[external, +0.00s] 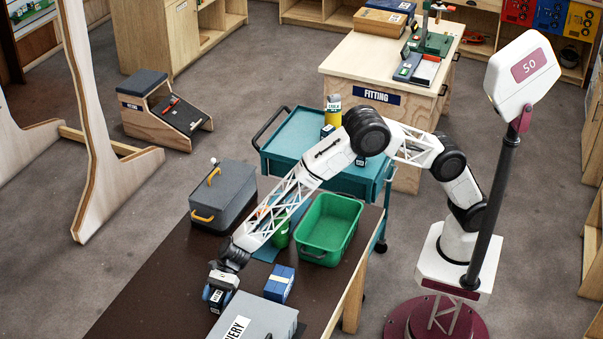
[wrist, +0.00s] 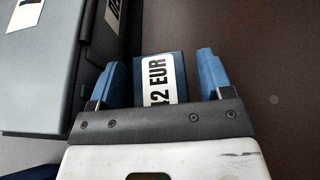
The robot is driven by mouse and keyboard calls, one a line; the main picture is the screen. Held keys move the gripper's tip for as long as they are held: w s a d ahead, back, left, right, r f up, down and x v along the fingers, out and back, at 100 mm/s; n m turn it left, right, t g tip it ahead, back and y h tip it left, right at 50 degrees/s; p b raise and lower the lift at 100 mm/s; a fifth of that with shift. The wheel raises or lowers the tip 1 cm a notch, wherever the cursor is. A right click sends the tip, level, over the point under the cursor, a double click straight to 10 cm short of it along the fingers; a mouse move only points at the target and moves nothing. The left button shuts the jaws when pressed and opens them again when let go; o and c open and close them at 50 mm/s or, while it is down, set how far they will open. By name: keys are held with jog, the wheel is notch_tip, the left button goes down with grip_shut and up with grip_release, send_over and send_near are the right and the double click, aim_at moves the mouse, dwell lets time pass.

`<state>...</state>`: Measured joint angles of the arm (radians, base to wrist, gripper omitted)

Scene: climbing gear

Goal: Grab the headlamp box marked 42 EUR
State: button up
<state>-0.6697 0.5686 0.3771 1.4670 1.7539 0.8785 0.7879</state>
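A dark blue box (wrist: 160,78) with a white label reading "42 EUR", its first digit partly cut off, lies between my fingers in the wrist view. My gripper (external: 216,297) points down over the brown table at its near left part. Its two blue fingers stand apart, one on each side of the box, with a narrow gap on both sides. I cannot tell how deep the fingers reach beside it. In the external view the gripper mostly hides this box. Another blue box (external: 279,284) with a white band stands to the right of the gripper.
A grey case (external: 262,318) with a white label ending in "VERY" lies close to the gripper; it also shows at left in the wrist view (wrist: 60,85). A green bin (external: 330,229) and a grey toolbox (external: 222,193) stand farther back on the brown table (external: 165,290).

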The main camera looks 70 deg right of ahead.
aim_at(216, 297)
jog(key=c, duration=0.9)
jog(key=shift+r, duration=5)
